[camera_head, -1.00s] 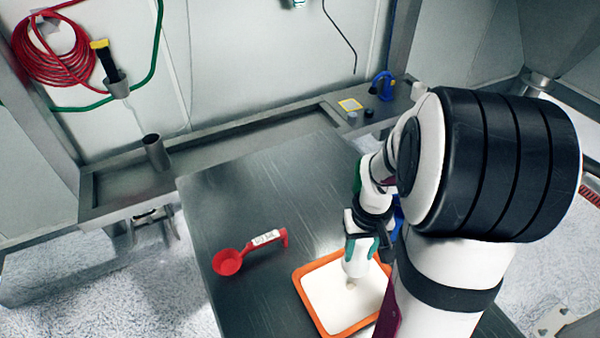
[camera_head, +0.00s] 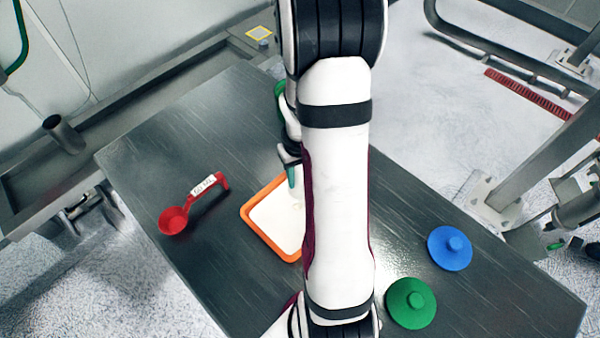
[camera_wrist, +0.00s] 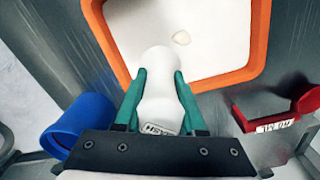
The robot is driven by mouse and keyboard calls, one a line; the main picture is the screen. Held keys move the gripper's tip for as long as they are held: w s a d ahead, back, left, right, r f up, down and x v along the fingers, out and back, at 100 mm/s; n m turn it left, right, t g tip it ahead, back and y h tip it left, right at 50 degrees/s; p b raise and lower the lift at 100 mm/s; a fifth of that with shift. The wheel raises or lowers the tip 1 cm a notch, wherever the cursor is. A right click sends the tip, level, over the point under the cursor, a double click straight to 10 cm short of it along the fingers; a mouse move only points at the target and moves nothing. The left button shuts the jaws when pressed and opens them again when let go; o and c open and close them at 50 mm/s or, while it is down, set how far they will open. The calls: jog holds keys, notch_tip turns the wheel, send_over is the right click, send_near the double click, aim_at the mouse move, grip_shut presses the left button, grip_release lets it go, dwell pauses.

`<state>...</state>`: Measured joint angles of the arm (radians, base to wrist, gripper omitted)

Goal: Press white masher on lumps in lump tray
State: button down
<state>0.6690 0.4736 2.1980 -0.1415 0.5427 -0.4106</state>
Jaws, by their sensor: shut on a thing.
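The lump tray (camera_head: 262,243) is orange with a white inside, and my arm covers its right part in the head view. It also shows at the top of the wrist view (camera_wrist: 112,62), with one pale lump (camera_wrist: 182,38) on its white floor. The white masher (camera_wrist: 158,92) is between the teal fingers of my gripper (camera_wrist: 159,76), which is shut on it.
A red scoop (camera_head: 173,219) lies left of the tray on the metal table (camera_head: 185,140). A blue lid (camera_head: 450,250) and a green lid (camera_head: 410,305) lie right of my arm. A blue round container (camera_wrist: 78,122) stands near my gripper. The table's back left is clear.

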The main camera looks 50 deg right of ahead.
jog(key=shift+f, duration=0.6)
dwell(0.4)
dwell(0.3)
notch_tip(320, 180, up, 8)
jog(key=shift+f, duration=0.2)
dwell(0.6)
jog(key=shift+f, duration=3.2)
jog(key=shift+f, duration=0.6)
jog(key=shift+r, duration=0.1)
